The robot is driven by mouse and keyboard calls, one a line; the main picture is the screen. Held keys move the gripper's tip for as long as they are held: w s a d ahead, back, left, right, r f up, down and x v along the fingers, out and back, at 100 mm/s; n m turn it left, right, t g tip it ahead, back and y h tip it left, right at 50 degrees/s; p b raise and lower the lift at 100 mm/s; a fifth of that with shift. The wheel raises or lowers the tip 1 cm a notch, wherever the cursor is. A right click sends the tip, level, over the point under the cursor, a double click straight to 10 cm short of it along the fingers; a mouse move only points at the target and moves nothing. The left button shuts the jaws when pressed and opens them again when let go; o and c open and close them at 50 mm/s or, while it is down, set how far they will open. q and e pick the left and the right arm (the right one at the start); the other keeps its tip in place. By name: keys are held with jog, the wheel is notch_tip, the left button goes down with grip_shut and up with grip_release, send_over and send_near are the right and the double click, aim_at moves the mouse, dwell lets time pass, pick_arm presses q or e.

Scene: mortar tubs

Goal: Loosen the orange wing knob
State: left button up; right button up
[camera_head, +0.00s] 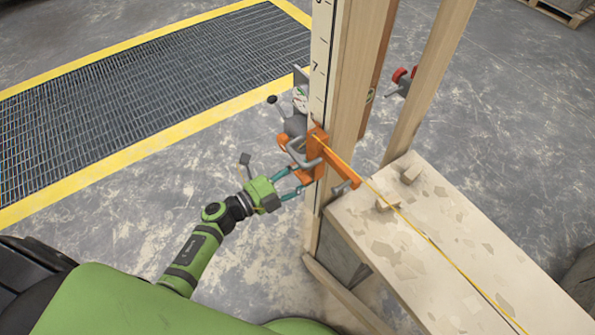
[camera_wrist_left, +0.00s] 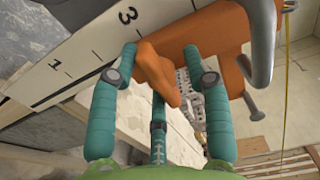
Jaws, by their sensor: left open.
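The orange wing knob (camera_wrist_left: 158,75) shows in the left wrist view, under the orange bracket (camera_wrist_left: 210,32). In the head view the bracket (camera_head: 337,165) sits on the wooden post, and I cannot clearly tell the knob from it there. My left gripper (camera_head: 297,182) has teal fingers that reach up to the bracket from the left. Whether any finger touches the knob is unclear. My right gripper is not in view.
A white measuring scale (camera_wrist_left: 75,58) with black numbers runs beside the bracket. A grey metal handle (camera_wrist_left: 262,45) curves at the right. A yellow line (camera_head: 430,240) crosses the pale block (camera_head: 450,270). Wooden posts (camera_head: 355,75) stand close behind.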

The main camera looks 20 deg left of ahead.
pick_arm(q)
jog(key=c, duration=0.3)
grip_shut()
jog(key=shift+r, duration=0.1)
jog(key=n+p, duration=0.2)
jog(key=n, duration=0.2)
jog(key=shift+w+r, duration=0.1)
jog(key=shift+r, duration=0.05)
jog(key=n+p, duration=0.1)
jog(key=n, duration=0.3)
jog(key=n+p, duration=0.1)
jog(key=n, duration=0.3)
jog(key=shift+n, duration=0.3)
jog(key=n, duration=0.5)
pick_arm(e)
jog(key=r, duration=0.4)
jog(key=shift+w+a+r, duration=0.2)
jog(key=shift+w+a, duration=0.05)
pick_arm(q)
jog(key=shift+n, duration=0.3)
